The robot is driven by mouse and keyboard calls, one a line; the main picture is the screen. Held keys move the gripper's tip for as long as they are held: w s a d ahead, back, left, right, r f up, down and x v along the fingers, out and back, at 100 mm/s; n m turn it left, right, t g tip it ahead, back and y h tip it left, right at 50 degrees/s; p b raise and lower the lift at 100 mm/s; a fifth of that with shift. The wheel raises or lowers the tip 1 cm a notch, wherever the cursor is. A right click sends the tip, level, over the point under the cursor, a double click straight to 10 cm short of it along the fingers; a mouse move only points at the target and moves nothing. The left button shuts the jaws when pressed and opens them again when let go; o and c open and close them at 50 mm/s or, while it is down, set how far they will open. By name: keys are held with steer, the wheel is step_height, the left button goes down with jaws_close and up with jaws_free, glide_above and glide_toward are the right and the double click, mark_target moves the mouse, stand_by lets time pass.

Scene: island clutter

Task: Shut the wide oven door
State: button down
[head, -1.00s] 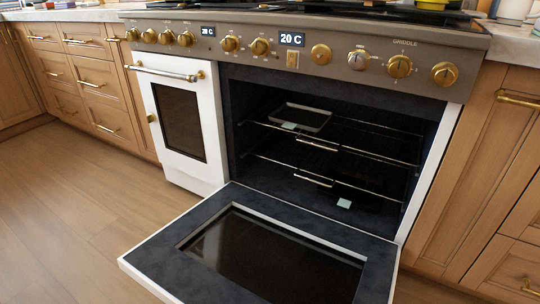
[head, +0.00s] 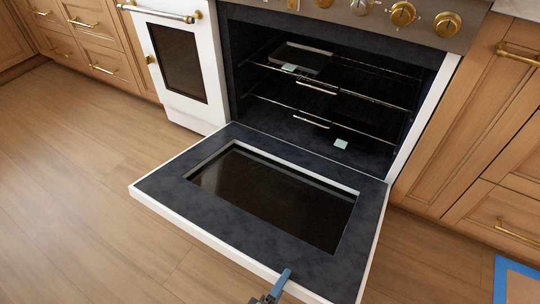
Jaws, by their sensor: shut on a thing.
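The wide oven door (head: 170,190) hangs open, folded down nearly flat in front of the oven. Its dark inner face and glass window (head: 270,196) point up. My gripper (head: 281,283) is at the door's front edge, right of the middle, at the bottom of the picture. One blue finger shows over the edge, and the gripper is shut on the door there. The other finger and the door's outer face with any handle are hidden. The open oven cavity (head: 270,120) holds wire racks and a tray (head: 303,58).
A narrow white oven door (head: 180,60) at the left is shut, with a bar handle (head: 160,13). Wooden cabinets (head: 480,130) stand at the right and far left. A blue-edged mat (head: 515,285) lies at lower right. The wooden floor (head: 80,200) at left is clear.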

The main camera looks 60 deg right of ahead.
steer(key=shift+d+r, duration=0.2)
steer(key=shift+r, duration=0.3)
steer(key=shift+y, duration=0.6)
steer(key=r+p, duration=0.2)
steer(key=d+r+p, duration=0.1)
steer(key=p, duration=0.2)
steer(key=d+r+p, duration=0.1)
steer(key=r+p, duration=0.1)
steer(key=p, duration=0.1)
steer(key=shift+r, duration=0.35)
steer(key=r+p, duration=0.1)
steer(key=d+r+p, duration=0.1)
steer(key=p, duration=0.1)
steer(key=shift+w+r+y, duration=0.1)
steer(key=shift+r+y, duration=0.2)
steer(key=shift+r, duration=0.05)
steer(key=shift+d+r+y+p, duration=0.15)
steer(key=shift+d+r+p, duration=0.2)
steer(key=shift+r+p, duration=0.5)
steer(key=shift+d+r+y+p, duration=0.15)
steer(key=shift+d+r+p, duration=0.3)
steer(key=shift+p, duration=0.7)
steer(key=shift+r, duration=0.1)
